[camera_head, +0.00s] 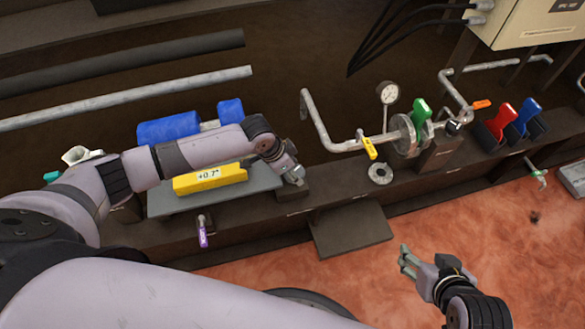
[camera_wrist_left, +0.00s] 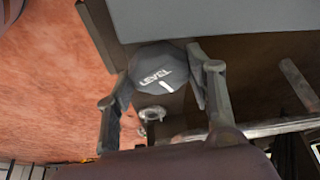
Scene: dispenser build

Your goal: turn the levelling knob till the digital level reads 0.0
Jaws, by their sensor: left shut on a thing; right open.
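The yellow digital level (camera_head: 210,179) lies on a grey plate (camera_head: 160,205) in the head view and its display reads +0.7°. The levelling knob (camera_wrist_left: 158,70) is a dark grey, many-sided knob marked LEVEL with a white line, seen in the left wrist view. My left gripper (camera_wrist_left: 160,88) has its fingers on both sides of the knob and is shut on it. In the head view my left gripper (camera_head: 294,176) is at the plate's right end and hides the knob. My right gripper (camera_head: 405,262) is open and empty over the reddish floor.
A blue pump-like unit (camera_head: 168,131) stands behind the plate. Pipework with a gauge (camera_head: 388,93) and a green handle (camera_head: 421,111) stands right of my left gripper. Red (camera_head: 500,117) and blue (camera_head: 529,110) handles are farther right. A purple-handled valve (camera_head: 203,235) hangs at the bench front.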

